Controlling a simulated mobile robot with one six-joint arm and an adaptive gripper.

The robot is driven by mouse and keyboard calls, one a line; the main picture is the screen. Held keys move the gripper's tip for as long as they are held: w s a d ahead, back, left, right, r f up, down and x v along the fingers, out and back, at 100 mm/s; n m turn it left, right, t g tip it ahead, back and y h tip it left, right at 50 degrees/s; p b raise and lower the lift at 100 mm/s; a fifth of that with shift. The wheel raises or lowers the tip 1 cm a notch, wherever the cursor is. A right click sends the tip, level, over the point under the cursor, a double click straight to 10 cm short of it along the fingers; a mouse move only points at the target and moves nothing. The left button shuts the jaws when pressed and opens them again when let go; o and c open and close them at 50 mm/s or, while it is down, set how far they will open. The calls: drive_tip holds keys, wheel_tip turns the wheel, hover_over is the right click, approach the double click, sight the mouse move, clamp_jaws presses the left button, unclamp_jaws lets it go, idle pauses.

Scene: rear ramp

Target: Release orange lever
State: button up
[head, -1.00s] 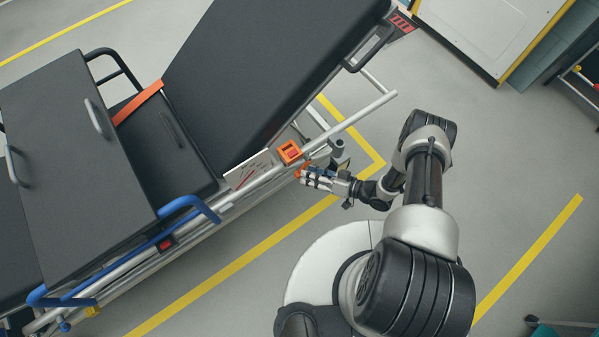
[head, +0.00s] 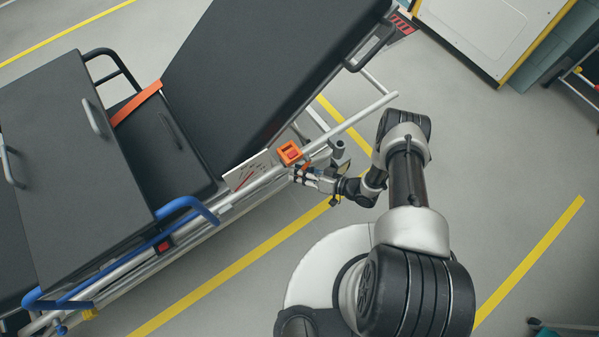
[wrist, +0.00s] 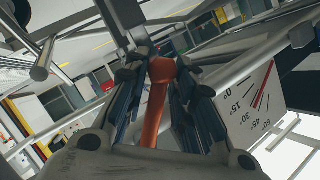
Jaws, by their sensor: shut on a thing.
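The orange lever (wrist: 155,105) shows in the wrist view as a rod with a rounded end, lying between the fingers of my gripper (wrist: 162,75). The jaws are shut on it. In the head view my gripper (head: 298,174) is at the side rail of the stretcher, just below an orange block with a red centre (head: 289,153). The lever cannot be clearly made out there; the rail and gripper cover that spot.
The stretcher (head: 270,70) has a raised black backrest, silver rails and a blue side handle (head: 190,207). A white angle gauge (head: 250,171) is beside the gripper, also in the wrist view (wrist: 262,97).

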clamp_jaws()
drive_tip(key=shift+s+a+r+m+y, duration=0.2)
drive_tip(key=shift+a+r+m+y, duration=0.1)
drive_tip(key=shift+m+y, duration=0.2)
drive_tip(key=o, duration=0.5)
unclamp_jaws()
drive_tip(key=shift+d, duration=0.1)
